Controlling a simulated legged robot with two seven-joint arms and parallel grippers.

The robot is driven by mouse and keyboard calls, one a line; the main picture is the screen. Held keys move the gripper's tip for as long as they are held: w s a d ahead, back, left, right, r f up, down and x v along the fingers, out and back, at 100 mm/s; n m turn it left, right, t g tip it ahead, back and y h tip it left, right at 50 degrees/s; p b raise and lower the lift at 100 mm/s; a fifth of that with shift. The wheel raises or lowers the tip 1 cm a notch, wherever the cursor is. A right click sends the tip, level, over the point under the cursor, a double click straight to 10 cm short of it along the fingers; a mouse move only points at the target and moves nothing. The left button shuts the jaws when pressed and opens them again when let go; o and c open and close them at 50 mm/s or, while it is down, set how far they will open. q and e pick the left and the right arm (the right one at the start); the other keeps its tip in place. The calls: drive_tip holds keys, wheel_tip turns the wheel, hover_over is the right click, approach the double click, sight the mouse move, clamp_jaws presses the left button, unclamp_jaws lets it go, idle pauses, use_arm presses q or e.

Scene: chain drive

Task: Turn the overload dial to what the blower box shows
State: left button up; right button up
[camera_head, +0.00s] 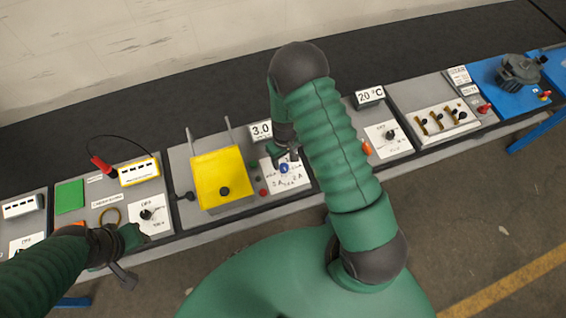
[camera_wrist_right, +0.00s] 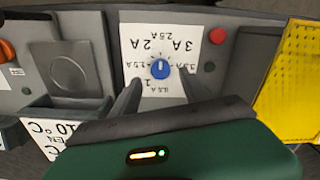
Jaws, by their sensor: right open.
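The overload dial is most likely the blue knob (camera_head: 284,168) on a white plate with ampere marks (camera_head: 292,181). In the right wrist view the knob (camera_wrist_right: 160,69) sits mid-plate, and the marks appear upside down. A pale mark shows on the knob, but I cannot tell which value it points to. My right gripper (camera_head: 284,152) is open, its fingers (camera_wrist_right: 158,95) spread to either side below the knob in the wrist view, not shut on it. A sign reading 3.0 (camera_head: 261,130) stands behind the plate. I cannot tell which unit is the blower box. My left gripper (camera_head: 122,274) hangs at lower left, its jaws unclear.
A yellow box (camera_head: 220,178) stands left of the dial plate, with a red button (camera_wrist_right: 209,66) between. A 20 °C sign (camera_head: 369,95) and another dial (camera_head: 390,135) are to the right. My right arm hides part of the bench.

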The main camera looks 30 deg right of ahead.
sight(284, 167)
drive_tip(key=f, duration=0.4)
drive_tip(key=shift+d+f+p, duration=0.2)
drive_tip(key=shift+d+p, duration=0.05)
drive_tip(key=shift+p, duration=0.15)
drive_tip(key=shift+a+f, duration=0.25)
drive_tip(key=shift+f, duration=0.05)
drive_tip(key=shift+a+r, duration=0.1)
drive_tip(key=shift+a, duration=0.05)
drive_tip(key=shift+c, duration=1.4)
clamp_jaws()
